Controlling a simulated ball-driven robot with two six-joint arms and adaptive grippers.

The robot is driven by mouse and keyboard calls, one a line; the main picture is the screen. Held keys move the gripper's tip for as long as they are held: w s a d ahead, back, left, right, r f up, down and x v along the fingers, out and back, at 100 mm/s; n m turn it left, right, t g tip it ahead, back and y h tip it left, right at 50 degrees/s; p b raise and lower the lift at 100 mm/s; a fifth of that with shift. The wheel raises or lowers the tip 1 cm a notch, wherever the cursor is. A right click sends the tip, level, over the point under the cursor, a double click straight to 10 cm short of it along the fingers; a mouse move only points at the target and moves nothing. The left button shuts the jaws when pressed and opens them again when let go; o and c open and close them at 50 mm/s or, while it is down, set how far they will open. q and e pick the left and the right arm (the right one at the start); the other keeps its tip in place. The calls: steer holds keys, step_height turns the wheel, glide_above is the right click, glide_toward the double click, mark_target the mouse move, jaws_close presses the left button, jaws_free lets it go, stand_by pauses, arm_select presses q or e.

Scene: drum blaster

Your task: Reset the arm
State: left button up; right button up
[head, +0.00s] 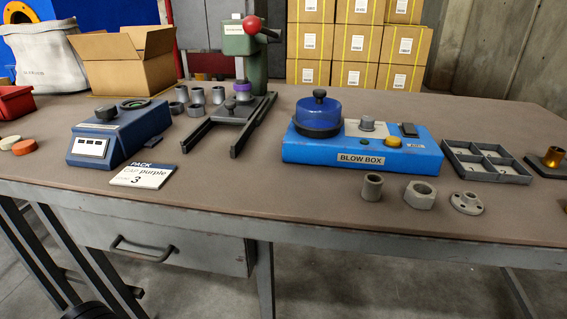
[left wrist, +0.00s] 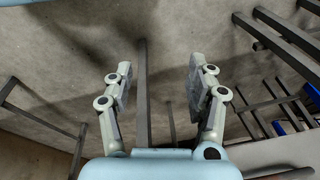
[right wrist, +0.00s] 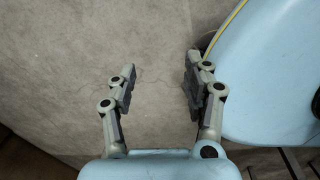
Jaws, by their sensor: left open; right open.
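My left gripper (left wrist: 160,85) is open and empty in the left wrist view, with bare floor and metal legs behind its fingers. My right gripper (right wrist: 160,88) is open and empty in the right wrist view, over bare concrete floor. Neither gripper can be made out in the head view. On the workbench (head: 330,210) stand a blue box labelled BLOW BOX (head: 420,160) with a blue dome, a green press (head: 238,50) with a red knob, and a blue device with a display (head: 95,150). A card (head: 143,176) reads PACK, purple, 3.
An open cardboard box (head: 125,62) and several grey cups (head: 197,96) stand at the back left. A divided grey tray (head: 485,160) is at the right. Grey fittings (head: 420,194) lie near the front edge. A drawer (head: 150,245) hangs below the bench.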

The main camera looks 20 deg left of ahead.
arm_select(q)
steer(key=s+a+f+p, duration=0.1)
steer(key=s+f, duration=0.2)
steer(key=f, duration=0.4)
steer(key=s+f, duration=0.4)
steer(key=f, duration=0.2)
steer(key=s+f+p, duration=0.1)
steer(key=s+f, duration=0.3)
steer(key=s, duration=0.3)
steer(key=s+a+f+g, duration=0.1)
steer(key=s+f, duration=0.3)
steer(key=s, duration=0.4)
steer(key=shift+f+g+p, duration=0.3)
steer(key=shift+f+p, duration=0.05)
arm_select(e)
steer(key=r, duration=0.2)
steer(key=shift+w+a+r, duration=0.2)
steer(key=shift+a+r, duration=0.05)
steer(key=shift+r, duration=0.15)
arm_select(q)
steer(key=shift+w, duration=0.1)
arm_select(e)
steer(key=shift+a, duration=0.2)
